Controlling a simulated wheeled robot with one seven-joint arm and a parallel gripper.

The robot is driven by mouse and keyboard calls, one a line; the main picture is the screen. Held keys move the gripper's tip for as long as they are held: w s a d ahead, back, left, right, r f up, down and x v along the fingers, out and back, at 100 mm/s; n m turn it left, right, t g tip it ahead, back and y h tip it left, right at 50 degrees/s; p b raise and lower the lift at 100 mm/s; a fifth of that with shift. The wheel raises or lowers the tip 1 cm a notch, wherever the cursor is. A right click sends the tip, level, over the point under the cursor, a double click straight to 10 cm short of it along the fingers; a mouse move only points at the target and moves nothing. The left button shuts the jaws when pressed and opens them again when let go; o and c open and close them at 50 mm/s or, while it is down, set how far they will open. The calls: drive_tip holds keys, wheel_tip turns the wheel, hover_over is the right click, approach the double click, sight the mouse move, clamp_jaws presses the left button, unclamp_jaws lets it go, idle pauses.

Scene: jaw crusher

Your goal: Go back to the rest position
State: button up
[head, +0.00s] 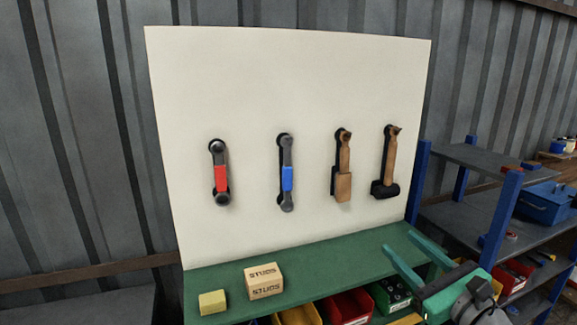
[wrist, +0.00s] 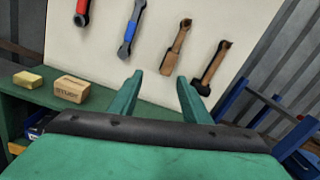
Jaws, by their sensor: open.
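My gripper (head: 403,261) is at the lower right of the head view, over the right end of the green bench (head: 330,255). Its two green fingers are spread apart with nothing between them. In the wrist view my gripper (wrist: 165,88) points at the white tool board (wrist: 245,20), and its fingers stand apart. The board (head: 290,70) is upright behind the bench. On it hang a red-handled wrench (head: 221,177), a blue-handled wrench (head: 287,178), a wooden-handled tool (head: 343,185) and a hammer with a dark head (head: 384,188).
A box marked STUDS (head: 264,281) and a yellow block (head: 212,302) sit on the bench's left part. Coloured bins (head: 348,306) are below the bench top. A blue-framed shelf (head: 500,215) with a blue toolbox (head: 545,202) stands at right. A corrugated wall is behind.

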drive_tip(key=s+a+f+n+g+h, duration=0.1)
drive_tip(key=s+a+f+n+h, duration=0.2)
drive_tip(key=f, duration=1.1)
drive_tip(key=a+f+n+h, duration=0.2)
drive_tip(key=a+f, duration=0.3)
drive_tip(key=f, duration=0.9)
drive_tip(key=s+a+f+n+h, duration=0.1)
drive_tip(key=s+a+f+n, duration=0.3)
drive_tip(key=s, duration=0.3)
drive_tip(key=s+a+f+n+g+h, duration=0.1)
drive_tip(key=s+a+f+n, duration=0.1)
drive_tip(key=s+f+n, duration=0.3)
drive_tip(key=s+a+f+n, duration=0.3)
drive_tip(key=s+f, duration=0.2)
drive_tip(key=s, duration=0.3)
drive_tip(key=s+a+r+n, duration=0.2)
drive_tip(key=s+a+n, duration=0.1)
drive_tip(key=s+n, duration=0.3)
drive_tip(key=s+a+r+n+y, duration=0.1)
drive_tip(key=s+a+n, duration=0.3)
drive_tip(key=s, duration=0.7)
drive_tip(key=shift+a+r+n, duration=0.15)
drive_tip(key=shift+r+n, duration=0.4)
drive_tip(key=shift+n, duration=0.65)
